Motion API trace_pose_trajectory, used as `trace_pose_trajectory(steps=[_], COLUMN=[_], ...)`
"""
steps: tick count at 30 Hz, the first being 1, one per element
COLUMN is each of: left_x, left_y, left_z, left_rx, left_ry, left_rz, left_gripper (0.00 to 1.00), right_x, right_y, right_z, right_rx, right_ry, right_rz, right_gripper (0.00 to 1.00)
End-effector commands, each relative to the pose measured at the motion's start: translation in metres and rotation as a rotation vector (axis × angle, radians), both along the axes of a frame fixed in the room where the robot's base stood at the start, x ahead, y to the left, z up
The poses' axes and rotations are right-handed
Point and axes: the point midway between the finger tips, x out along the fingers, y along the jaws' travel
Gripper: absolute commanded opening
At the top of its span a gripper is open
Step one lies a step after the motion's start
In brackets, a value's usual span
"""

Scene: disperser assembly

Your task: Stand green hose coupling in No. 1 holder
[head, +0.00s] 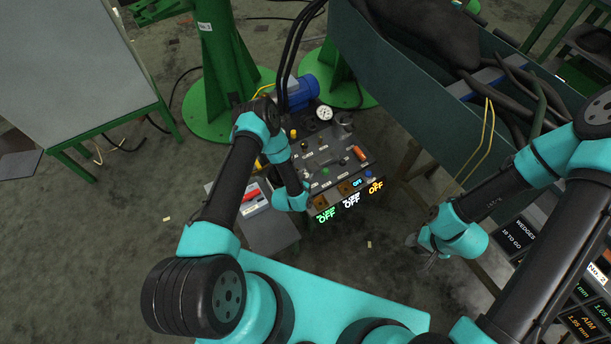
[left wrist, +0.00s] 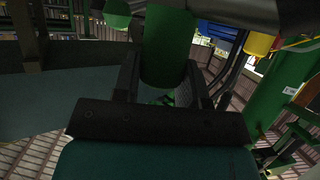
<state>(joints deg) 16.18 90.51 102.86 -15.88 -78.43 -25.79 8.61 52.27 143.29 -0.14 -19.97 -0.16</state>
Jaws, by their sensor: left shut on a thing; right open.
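The green hose coupling (left wrist: 167,52) is a dark green cylinder in the left wrist view. It stands between the two dark fingers of my left gripper (left wrist: 165,82), which is shut on it. In the head view my left arm reaches over the near left side of the control panel (head: 327,150); its wrist covers the fingers, and I cannot pick out the coupling there. My right gripper (head: 424,252) is open and empty, low over the floor right of the panel. I cannot identify the No. 1 holder in either view.
A grey box with a red part (head: 250,194) stands left of the panel. A blue motor (head: 302,91) and green posts (head: 222,62) are behind. A dark green trough (head: 432,88) with hoses is at right. A No. 2 label (head: 597,272) shows at the right edge.

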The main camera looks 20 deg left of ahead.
Motion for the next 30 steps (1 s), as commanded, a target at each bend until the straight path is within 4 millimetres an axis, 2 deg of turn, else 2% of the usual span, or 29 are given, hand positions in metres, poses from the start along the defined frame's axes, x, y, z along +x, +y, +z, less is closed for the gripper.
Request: trace_pose_trajectory(steps=[30], left_x=[0.0], left_y=[0.0], left_z=[-0.019], left_rx=[0.0], left_ry=[-0.001], left_rz=[0.001], left_gripper=[0.0], right_x=[0.0], right_y=[0.0], right_z=[0.0], right_rx=[0.0], right_ry=[0.0], right_rz=[0.0], right_gripper=[0.43])
